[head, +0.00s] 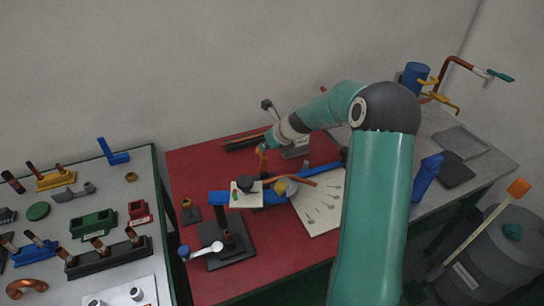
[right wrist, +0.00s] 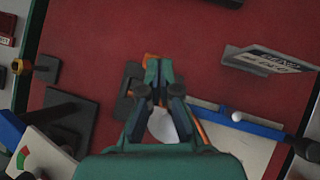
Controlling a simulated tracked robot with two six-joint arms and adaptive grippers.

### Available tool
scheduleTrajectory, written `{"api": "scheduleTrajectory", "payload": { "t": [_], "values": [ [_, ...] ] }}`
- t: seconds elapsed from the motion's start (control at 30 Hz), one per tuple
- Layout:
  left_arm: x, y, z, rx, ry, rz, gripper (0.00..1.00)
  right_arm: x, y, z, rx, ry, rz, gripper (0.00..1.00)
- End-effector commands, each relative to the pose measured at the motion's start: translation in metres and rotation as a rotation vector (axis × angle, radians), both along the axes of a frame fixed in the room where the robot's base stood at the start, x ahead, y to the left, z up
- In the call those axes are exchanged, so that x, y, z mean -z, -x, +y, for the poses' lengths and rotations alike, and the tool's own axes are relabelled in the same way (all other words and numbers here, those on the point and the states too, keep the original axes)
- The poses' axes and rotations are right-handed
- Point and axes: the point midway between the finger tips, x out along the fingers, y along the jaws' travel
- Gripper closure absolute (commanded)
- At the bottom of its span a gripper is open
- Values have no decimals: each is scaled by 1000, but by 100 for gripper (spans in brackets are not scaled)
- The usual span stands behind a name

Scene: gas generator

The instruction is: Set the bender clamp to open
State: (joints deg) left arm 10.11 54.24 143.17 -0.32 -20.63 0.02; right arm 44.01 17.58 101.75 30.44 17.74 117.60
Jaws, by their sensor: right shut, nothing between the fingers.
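The bender shows on the red bench in the head view, with a blue bar (head: 320,168), a pale round part (head: 291,187) and a copper-coloured tube (head: 300,181) beside a white marked plate (head: 322,207). In the right wrist view the blue bar (right wrist: 240,124) runs right of the fingers, and the pale round part (right wrist: 163,126) is partly hidden by them. My right gripper (right wrist: 158,66) is shut and empty. Its tips are beside a small orange part (right wrist: 147,60) above a dark base (right wrist: 127,88). I cannot tell which part is the clamp, or whether the tips touch the orange part.
A gauge device (head: 246,192) with a blue bar and a black base stands left of the bender. A grey panel with lettering (right wrist: 270,58) stands to the right in the wrist view. The left table (head: 108,182) holds several fittings. Bare red bench lies at the front.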

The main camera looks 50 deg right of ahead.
Motion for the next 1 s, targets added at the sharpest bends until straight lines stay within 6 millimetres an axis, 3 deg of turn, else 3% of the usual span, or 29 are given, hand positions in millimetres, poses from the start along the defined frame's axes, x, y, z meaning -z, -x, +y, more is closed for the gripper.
{"api": "scheduleTrajectory", "payload": {
  "t": [0.27, 0.47, 0.8, 1.0],
  "values": [
    [-3, 0, 0, 0, 0, 0, 36, -6, 6, 2, 1, 1, -1, 100],
    [-10, 0, 0, 0, 0, 0, 36, -21, 21, 13, -11, 0, 0, 100],
    [-23, 0, 0, 0, 0, 0, 36, -87, 47, 11, -14, 4, -2, 100],
    [-24, 0, 0, 0, 0, 0, 36, -105, 56, 11, -16, 1, 1, 100]
  ]
}}
